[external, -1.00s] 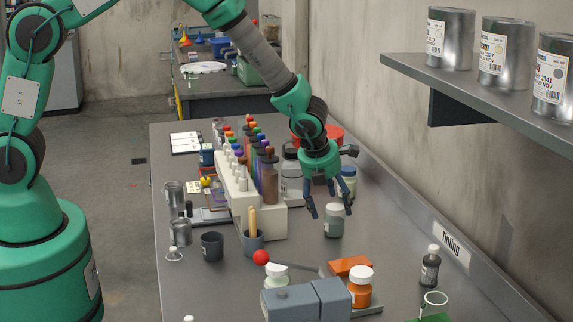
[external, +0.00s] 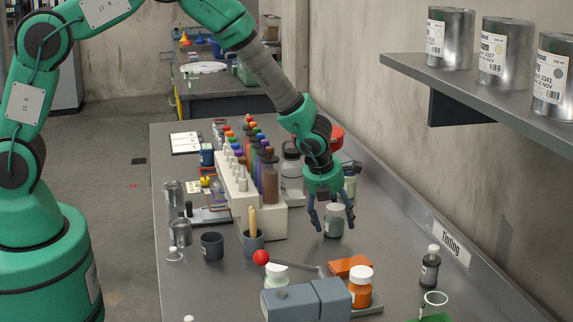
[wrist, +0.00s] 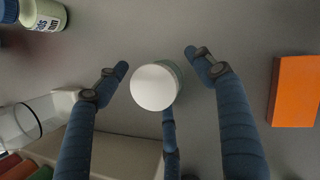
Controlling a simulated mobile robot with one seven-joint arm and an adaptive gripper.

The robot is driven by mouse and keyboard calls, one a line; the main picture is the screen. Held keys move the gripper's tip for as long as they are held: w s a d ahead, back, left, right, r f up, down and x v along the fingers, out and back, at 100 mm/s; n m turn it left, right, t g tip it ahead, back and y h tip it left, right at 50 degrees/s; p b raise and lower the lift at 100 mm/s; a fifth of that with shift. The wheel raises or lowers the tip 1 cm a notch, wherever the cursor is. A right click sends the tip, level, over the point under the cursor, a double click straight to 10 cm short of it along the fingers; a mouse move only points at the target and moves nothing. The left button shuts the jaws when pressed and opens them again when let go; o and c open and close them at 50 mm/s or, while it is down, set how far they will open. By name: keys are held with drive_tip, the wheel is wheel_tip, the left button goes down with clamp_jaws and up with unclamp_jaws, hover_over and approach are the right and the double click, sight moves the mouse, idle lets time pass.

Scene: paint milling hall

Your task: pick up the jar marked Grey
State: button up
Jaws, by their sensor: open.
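A small jar with a white lid and grey-green body (external: 334,221) stands upright on the bench. Its label is too small to read in the external view, and the wrist view shows mainly its white lid (wrist: 153,87). My gripper (external: 332,224) is open and points down over this jar, with its blue fingers spread around it. In the wrist view, my gripper (wrist: 157,62) has a finger on either side of the lid and a third behind it. I cannot tell whether the third finger touches the jar.
An orange block (wrist: 295,92) lies to the right in the wrist view. A pale jar (wrist: 43,12) is at the upper left there. A white rack of bottles (external: 241,195) stands left of my gripper. A grey box (external: 307,300) and an orange jar (external: 361,290) are nearer the camera.

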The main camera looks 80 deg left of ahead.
drive_tip(key=shift+w+a+f, duration=0.1)
drive_tip(key=shift+w+f, duration=0.05)
drive_tip(key=shift+f, duration=0.3)
drive_tip(key=c, duration=1.2)
